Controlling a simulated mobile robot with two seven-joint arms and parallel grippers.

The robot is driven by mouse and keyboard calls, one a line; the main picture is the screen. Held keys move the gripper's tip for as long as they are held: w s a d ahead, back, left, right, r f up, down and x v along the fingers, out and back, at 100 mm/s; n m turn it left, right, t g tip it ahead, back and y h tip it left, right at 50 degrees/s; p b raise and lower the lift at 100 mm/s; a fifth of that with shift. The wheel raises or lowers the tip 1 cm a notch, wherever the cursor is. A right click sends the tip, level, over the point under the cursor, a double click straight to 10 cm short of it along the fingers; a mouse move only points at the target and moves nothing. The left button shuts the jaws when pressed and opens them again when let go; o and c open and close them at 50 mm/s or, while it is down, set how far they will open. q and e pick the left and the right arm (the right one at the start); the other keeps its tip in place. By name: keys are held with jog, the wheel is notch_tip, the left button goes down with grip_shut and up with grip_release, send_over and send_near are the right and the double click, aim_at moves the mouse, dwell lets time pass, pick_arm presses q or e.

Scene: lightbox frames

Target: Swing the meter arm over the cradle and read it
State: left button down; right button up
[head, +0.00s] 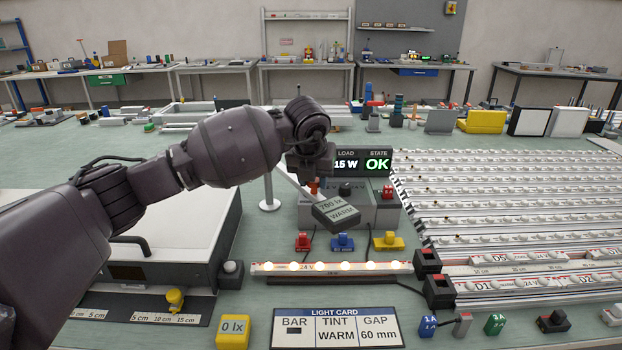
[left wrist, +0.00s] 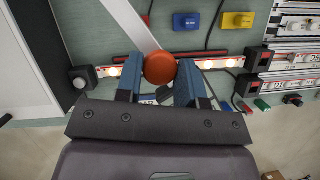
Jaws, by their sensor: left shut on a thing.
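My left gripper (head: 312,178) is over the meter arm (head: 290,187), a pale bar on a white post (head: 269,190). In the left wrist view its blue fingers (left wrist: 160,74) are shut on a round orange-red knob (left wrist: 160,66) at the arm's end. The meter head (head: 336,211) reads 760 lx, WARM. It hangs just behind the lit LED bar (head: 330,267), marked 24 V, which lies between black end blocks (head: 232,270) (head: 427,262). The cradle under the bar is mostly hidden. My right gripper is not in view.
The load display (head: 364,162) reads 15 W, OK. The light card (head: 336,328) says WARM, 60 mm. Red, blue and yellow clips (head: 342,242) stand behind the bar. A yellow 0 lx block (head: 233,332) is front left; racked LED strips (head: 510,205) fill the right.

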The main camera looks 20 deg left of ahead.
pick_arm(q)
jog(key=c, duration=0.8)
grip_release()
jog(key=shift+o, duration=0.2)
jog(key=v, duration=1)
jog(key=shift+r+p, duration=0.4)
jog(key=shift+s, duration=0.1)
